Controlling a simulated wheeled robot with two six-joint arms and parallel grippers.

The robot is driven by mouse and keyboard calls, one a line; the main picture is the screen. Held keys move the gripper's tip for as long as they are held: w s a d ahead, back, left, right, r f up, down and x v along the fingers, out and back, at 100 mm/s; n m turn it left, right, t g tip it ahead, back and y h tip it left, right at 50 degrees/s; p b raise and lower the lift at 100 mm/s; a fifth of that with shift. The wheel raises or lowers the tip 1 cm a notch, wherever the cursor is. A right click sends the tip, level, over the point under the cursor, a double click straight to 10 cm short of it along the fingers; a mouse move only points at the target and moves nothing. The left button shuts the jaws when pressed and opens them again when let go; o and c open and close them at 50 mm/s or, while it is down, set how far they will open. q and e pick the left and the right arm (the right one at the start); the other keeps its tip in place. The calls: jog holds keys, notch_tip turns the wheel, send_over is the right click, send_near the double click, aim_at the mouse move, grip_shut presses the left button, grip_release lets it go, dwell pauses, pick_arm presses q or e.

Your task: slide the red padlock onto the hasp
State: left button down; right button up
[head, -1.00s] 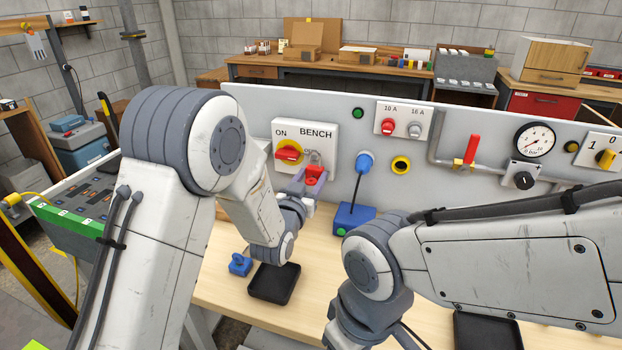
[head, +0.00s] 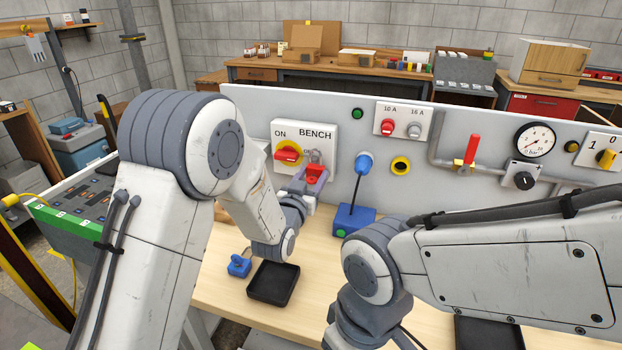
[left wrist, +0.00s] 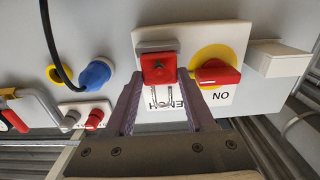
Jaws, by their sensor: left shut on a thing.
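The red padlock (head: 315,172) is in front of the lower right of the BENCH switch plate (head: 320,141). My left gripper (head: 313,177) is shut on its body. In the left wrist view the two fingers (left wrist: 159,74) flank the padlock (left wrist: 158,68). Its thin metal shackle (left wrist: 162,97) lies over the upside-down BENCH lettering. In the head view grey metal (head: 315,156) shows just above the padlock; I cannot tell hasp from shackle there, or whether the shackle is through the hasp. The red switch handle (head: 288,154) sits on a yellow disc to the left. My right gripper is out of view.
A blue box (head: 352,220) with a cabled blue plug (head: 365,162) is right of the gripper. A black tray (head: 273,299) and a small blue object (head: 239,266) are on the bench below. A green-edged tray (head: 75,238) stands at the left.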

pick_arm(q)
jog(key=shift+w+d, duration=0.2)
jog(key=shift+w, duration=0.45)
jog(key=shift+c, duration=0.9)
grip_release()
jog(key=b+v, duration=0.2)
jog(key=v, duration=0.8)
jog(key=shift+s, duration=0.25)
